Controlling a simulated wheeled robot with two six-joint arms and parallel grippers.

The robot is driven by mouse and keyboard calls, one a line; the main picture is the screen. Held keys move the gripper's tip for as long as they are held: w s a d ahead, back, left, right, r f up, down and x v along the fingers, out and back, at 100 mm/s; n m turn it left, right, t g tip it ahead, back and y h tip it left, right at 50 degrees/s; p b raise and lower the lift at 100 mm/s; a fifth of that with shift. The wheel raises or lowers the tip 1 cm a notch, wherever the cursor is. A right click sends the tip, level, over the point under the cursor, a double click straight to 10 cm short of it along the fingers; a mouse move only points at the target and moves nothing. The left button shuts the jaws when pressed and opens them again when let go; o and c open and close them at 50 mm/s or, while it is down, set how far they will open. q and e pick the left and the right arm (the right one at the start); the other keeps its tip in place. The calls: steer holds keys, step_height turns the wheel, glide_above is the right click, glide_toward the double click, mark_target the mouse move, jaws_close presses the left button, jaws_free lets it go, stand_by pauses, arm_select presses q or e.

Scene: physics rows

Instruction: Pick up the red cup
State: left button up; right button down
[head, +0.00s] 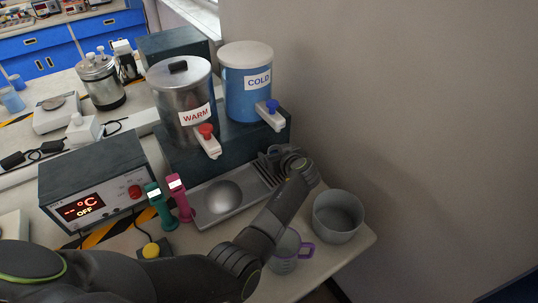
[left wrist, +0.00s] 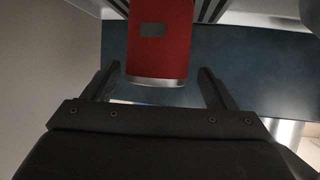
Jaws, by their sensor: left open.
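The red cup (left wrist: 160,38) shows in the left wrist view, with a small grey patch on its side and a pale metallic rim at its lower end in the picture. My left gripper (left wrist: 158,76) is open, one finger on each side of the cup's near end, with gaps between. I cannot tell how deep the cup lies between the fingers. In the head view my left gripper (head: 268,158) is at the drip tray's right end, in front of the dark dispenser stand. The red cup cannot be made out there; my wrist probably hides it. My right gripper is not in view.
A WARM steel urn (head: 182,95) and a blue COLD urn (head: 247,90) stand behind on the stand. A grey pot (head: 338,217) and a purple-handled clear jug (head: 285,262) are near the table's right edge. Green (head: 160,207) and pink (head: 180,200) handled items stand left of the tray.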

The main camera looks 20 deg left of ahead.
arm_select(q)
steer(key=shift+d, duration=0.25)
steer(key=shift+s+d+r, duration=0.15)
steer(key=c, duration=1)
steer(key=shift+c, duration=0.7)
steer(key=shift+a, duration=0.2)
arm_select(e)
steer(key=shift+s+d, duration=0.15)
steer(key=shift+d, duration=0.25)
